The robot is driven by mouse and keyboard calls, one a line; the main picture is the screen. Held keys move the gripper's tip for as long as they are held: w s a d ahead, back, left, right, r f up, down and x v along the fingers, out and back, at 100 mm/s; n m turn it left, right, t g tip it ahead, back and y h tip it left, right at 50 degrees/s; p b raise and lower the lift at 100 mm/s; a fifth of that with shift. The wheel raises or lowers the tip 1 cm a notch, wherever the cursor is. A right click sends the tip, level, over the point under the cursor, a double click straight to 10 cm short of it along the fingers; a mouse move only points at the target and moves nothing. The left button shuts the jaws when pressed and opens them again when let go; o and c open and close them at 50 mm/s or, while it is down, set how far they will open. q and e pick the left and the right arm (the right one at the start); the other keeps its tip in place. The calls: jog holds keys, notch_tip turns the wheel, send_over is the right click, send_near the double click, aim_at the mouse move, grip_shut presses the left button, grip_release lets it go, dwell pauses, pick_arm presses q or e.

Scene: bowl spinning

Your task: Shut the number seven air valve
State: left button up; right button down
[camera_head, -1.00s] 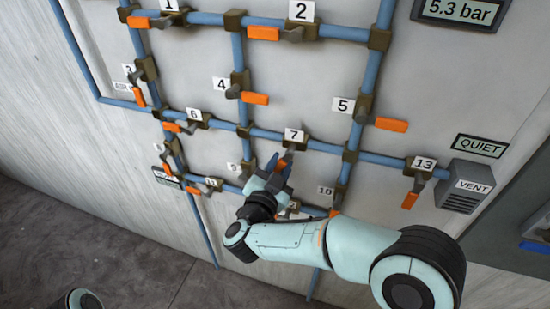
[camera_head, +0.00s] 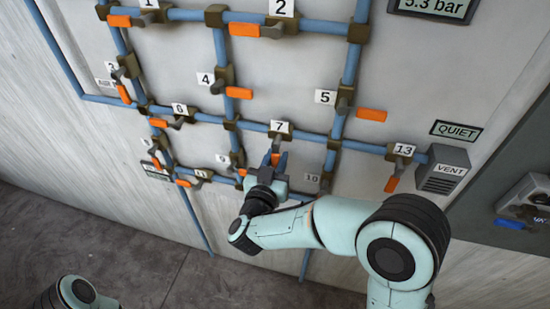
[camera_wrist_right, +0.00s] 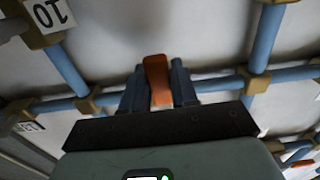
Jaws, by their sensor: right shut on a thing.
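The number seven air valve (camera_head: 277,136) sits on the middle blue pipe in the head view, under its white 7 label (camera_head: 280,127). Its orange handle (camera_wrist_right: 157,80) points down from the pipe, roughly across it. My right gripper (camera_head: 275,159) is below the valve, with its dark fingers on either side of the handle. The wrist view shows the handle between the two fingers, with the gripper shut on it. The fingers and palm partly hide the handle. My left gripper is out of view; only a piece of my left arm shows at the bottom left.
Nearby are valve 10 (camera_head: 326,179), partly behind my right arm, valve 5 (camera_head: 344,99), valve 6 (camera_head: 178,121) and valve 13 (camera_head: 400,155). A vent box (camera_head: 450,170) and a QUIET sign (camera_head: 455,130) are at the right. A pressure display (camera_head: 432,8) reads 5.3 bar.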

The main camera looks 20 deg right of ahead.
jog(key=c, duration=1)
grip_release()
jog(key=shift+o, duration=0.2)
jog(key=shift+s, duration=0.1)
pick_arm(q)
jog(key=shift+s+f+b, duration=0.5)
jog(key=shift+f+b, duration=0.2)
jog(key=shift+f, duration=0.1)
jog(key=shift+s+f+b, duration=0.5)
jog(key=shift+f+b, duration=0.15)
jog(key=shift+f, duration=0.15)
pick_arm(e)
jog(key=v, duration=1.3)
jog(key=shift+a, duration=0.1)
